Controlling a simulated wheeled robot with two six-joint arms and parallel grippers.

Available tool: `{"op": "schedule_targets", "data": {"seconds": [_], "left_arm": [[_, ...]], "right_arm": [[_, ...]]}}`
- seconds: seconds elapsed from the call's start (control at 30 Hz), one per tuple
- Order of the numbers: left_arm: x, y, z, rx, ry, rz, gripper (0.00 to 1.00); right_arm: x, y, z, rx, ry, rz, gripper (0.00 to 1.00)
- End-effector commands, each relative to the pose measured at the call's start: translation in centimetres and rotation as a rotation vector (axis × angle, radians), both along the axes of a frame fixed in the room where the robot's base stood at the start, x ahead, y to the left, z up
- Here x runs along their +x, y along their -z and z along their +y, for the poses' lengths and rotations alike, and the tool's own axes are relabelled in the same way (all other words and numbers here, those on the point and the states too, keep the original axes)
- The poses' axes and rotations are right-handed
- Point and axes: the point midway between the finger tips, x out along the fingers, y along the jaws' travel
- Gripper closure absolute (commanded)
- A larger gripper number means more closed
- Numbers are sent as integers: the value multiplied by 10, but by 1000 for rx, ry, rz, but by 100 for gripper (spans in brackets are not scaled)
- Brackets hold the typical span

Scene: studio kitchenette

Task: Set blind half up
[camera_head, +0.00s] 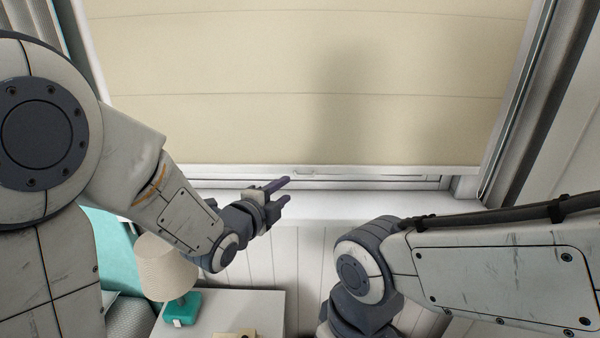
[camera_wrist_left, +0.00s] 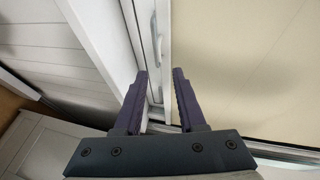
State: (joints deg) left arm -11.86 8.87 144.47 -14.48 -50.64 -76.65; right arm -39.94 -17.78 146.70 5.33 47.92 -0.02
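The beige blind (camera_head: 300,125) hangs almost fully lowered over the window, with its white bottom rail (camera_head: 400,171) just above the sill. A small pale handle (camera_head: 306,172) sits on the rail. My left gripper (camera_head: 287,190) is open and empty just below and left of this handle. In the left wrist view the two dark fingers (camera_wrist_left: 160,78) are apart, with the handle (camera_wrist_left: 157,44) ahead between them and the blind (camera_wrist_left: 240,65) to the right. My right arm shows at the lower right, but its gripper is out of view.
The white sill (camera_head: 350,207) runs below the blind. A lamp (camera_head: 165,268) with a teal base stands on a white bedside table (camera_head: 260,310) at lower left, beneath my left arm. A teal bed or cushion (camera_head: 108,245) is beside it. Window side frames bound both sides.

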Motion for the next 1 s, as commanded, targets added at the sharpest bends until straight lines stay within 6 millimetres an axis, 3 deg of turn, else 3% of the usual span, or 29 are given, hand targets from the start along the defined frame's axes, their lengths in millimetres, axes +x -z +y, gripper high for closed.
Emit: {"op": "schedule_targets", "data": {"seconds": [0.03,0.37,0.7,1.0], "left_arm": [[3,-5,-1,1,1,7,60],[17,0,-7,2,-2,9,60],[72,19,-31,0,-2,2,60],[87,24,-38,1,-3,2,60]], "right_arm": [[0,-14,0,0,0,0,50],[0,-64,0,0,0,0,50],[0,-78,0,0,0,0,50],[0,-82,0,0,1,0,50]]}}
